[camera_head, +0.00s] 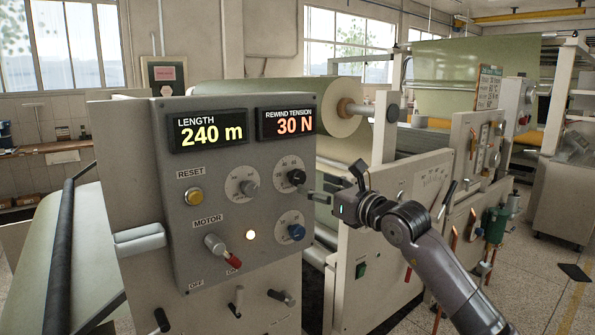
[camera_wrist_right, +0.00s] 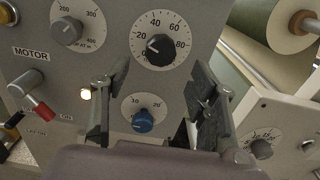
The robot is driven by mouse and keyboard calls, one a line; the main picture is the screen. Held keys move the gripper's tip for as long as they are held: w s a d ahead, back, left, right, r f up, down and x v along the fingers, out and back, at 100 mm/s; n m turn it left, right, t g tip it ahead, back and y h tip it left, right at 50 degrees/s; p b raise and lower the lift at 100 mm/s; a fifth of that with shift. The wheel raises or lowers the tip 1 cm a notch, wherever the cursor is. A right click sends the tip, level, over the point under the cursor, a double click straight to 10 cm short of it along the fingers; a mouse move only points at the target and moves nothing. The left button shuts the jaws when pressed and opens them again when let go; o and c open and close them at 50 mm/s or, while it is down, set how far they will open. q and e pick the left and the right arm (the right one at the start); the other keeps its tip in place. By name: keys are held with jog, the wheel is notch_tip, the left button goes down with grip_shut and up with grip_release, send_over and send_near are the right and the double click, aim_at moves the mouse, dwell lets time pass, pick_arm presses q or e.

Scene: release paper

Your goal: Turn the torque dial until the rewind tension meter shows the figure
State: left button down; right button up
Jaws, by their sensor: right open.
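The rewind tension meter (camera_head: 286,123) reads 30 N in orange on the grey control panel (camera_head: 250,170). Below it is a black dial (camera_head: 296,177) on a white scale; it also shows in the right wrist view (camera_wrist_right: 158,49), with marks up to 80. A blue knob (camera_head: 296,231) on a smaller scale sits below, also in the right wrist view (camera_wrist_right: 143,121). I cannot read which one is labelled torque. My right gripper (camera_head: 333,185) is open and empty, to the right of the black dial. In the right wrist view its fingers (camera_wrist_right: 156,95) point towards the dials, apart from them. My left gripper is not in view.
A length display (camera_head: 208,133) reads 240 m. A yellow reset button (camera_head: 195,196), a grey dial (camera_head: 242,184), a red-tipped motor lever (camera_head: 222,250) and a lit lamp (camera_head: 251,235) share the panel. A placard (camera_head: 488,87) hangs at right; its small text is unclear.

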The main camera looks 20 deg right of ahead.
aim_at(300, 180)
jog(key=p+x, duration=0.2)
jog(key=x, duration=0.6)
jog(key=shift+w+f, duration=0.15)
jog(key=shift+w, duration=0.05)
jog(key=shift+c, duration=0.2)
jog(key=c, duration=1.1)
jog(key=shift+c, duration=0.2)
